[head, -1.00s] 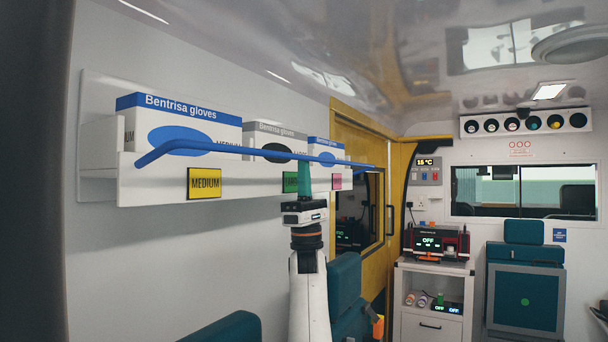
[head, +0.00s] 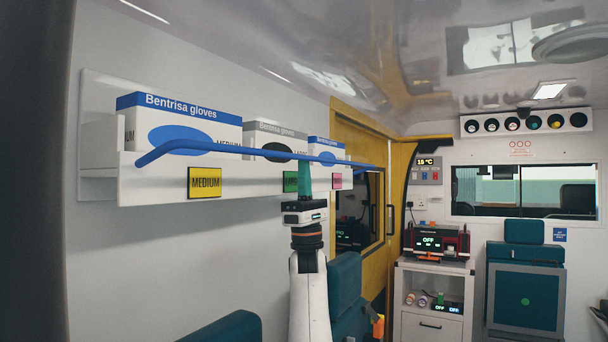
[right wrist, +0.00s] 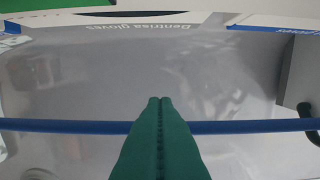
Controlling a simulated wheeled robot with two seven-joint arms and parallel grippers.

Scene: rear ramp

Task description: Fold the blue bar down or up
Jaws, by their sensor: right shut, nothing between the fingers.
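The blue bar (head: 240,151) runs along the front of the white glove shelf (head: 140,184), across the faces of the glove boxes. Its near end bends in toward the shelf at the left. In the right wrist view the bar (right wrist: 250,126) crosses the whole picture, passing behind the green fingers. My right gripper (head: 304,166) is upright below and at the bar, its green fingertips close to it. In the right wrist view the gripper (right wrist: 160,100) is shut with its fingers together and nothing between them. I cannot tell whether it touches the bar. My left gripper is not in view.
Glove boxes in blue and white (head: 180,125) and grey (head: 275,138) stand on the shelf behind the bar. Teal seats (head: 345,285) are below. A yellow door frame (head: 345,125) is beyond the shelf. The ceiling is above, with free space right of the arm.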

